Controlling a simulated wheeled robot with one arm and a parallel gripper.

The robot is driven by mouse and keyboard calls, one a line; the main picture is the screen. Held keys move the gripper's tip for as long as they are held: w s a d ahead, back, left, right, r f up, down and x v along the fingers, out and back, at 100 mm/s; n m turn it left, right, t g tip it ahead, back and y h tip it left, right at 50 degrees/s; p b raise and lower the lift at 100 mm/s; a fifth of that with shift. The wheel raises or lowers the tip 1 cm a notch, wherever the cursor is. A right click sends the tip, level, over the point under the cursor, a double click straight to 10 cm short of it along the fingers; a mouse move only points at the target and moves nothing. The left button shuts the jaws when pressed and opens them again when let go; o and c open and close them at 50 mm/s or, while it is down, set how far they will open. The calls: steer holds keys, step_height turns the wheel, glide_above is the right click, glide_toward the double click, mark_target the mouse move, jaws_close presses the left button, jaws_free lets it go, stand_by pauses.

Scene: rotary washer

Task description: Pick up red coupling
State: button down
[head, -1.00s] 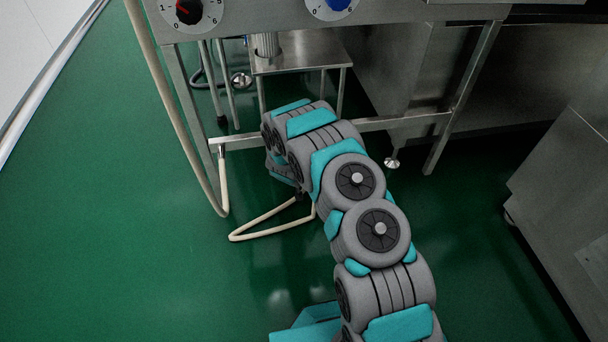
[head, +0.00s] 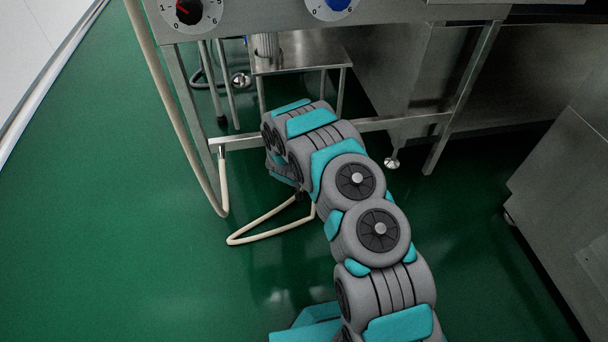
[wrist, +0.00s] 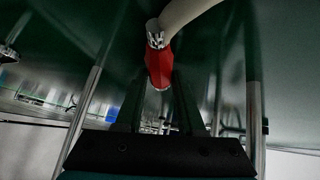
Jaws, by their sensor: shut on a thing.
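The red coupling (wrist: 158,68) shows in the wrist view, on the end of a pale hose (wrist: 188,12) with a metal collar between them. My gripper (wrist: 160,95) is shut on the coupling, which sits between its two dark fingers near their tips. In the head view my gripper and the coupling are hidden behind my grey and teal arm, low beside the machine frame. The cream hose (head: 268,232) shows there, looping over the floor and running behind my arm.
The washer's steel frame (head: 400,119) has legs and a crossbar close to my arm. A small metal table (head: 300,62) stands behind. A steel cabinet (head: 565,190) is at right. The green floor (head: 110,230) is clear at left.

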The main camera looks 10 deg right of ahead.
steer(key=shift+s, duration=0.1)
stand_by(0.5)
step_height(320, 180, up, 4)
steer(key=shift+a+f+p, duration=0.1)
steer(key=shift+p, duration=0.5)
steer(key=s, duration=1)
steer(key=s+r+p, duration=0.1)
steer(key=s, duration=0.5)
steer(key=shift+d, duration=0.35)
steer(key=shift+r, duration=0.1)
